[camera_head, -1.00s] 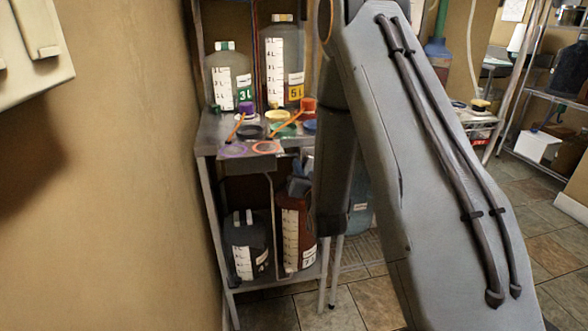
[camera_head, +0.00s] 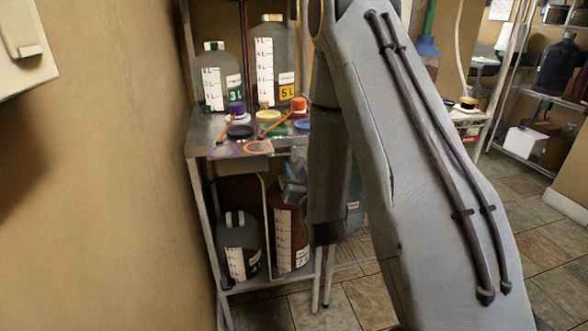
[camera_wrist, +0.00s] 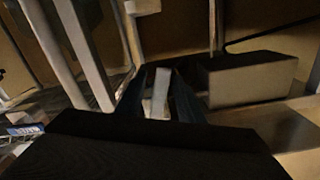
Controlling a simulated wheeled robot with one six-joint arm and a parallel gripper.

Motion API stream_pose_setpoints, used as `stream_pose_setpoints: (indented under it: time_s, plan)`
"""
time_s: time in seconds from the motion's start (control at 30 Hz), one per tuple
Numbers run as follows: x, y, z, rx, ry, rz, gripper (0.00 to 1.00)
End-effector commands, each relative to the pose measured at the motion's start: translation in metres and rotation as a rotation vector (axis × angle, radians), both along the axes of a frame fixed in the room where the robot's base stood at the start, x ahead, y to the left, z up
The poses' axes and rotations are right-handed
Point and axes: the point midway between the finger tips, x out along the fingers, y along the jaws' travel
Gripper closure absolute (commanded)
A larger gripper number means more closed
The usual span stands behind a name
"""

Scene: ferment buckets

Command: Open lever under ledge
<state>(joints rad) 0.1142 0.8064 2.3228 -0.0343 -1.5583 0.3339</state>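My gripper (camera_head: 294,184) is under the top of the metal stand, in front of the neck of a dark red jug (camera_head: 291,238). My own arm hides part of this area. In the wrist view, the two dark fingers of my gripper (camera_wrist: 160,88) stand apart. A pale narrow upright bar (camera_wrist: 161,92) shows between them; it may be the lever. I cannot tell whether the fingers touch it. The stand's top edge (camera_head: 205,152) forms a ledge above my gripper. No lever under it can be made out clearly in the head view.
Jugs marked 3 L (camera_head: 213,80) and 5 L (camera_head: 270,60) stand above. Purple (camera_head: 236,108) and orange (camera_head: 298,104) capped items lie on the stand top. A dark jug (camera_head: 238,245) is below. In the wrist view, a blocky shape (camera_wrist: 250,78) sits right of the fingers.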

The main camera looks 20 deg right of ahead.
Motion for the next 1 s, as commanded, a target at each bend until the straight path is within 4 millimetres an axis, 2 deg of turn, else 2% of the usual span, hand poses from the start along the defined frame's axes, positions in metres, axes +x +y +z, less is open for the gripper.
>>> stream_pose_setpoints:
  time_s: [0.2,0.33,0.87,1.0]
  plan:
    - [-0.034,0.002,-0.001,0.0,0.003,-0.001,0.66]
    - [-0.045,0.003,-0.001,0.0,0.002,-0.002,0.66]
    - [-0.047,0.003,0.0,-0.001,0.004,-0.001,0.66]
    - [-0.046,0.006,0.001,-0.008,0.052,0.003,0.66]
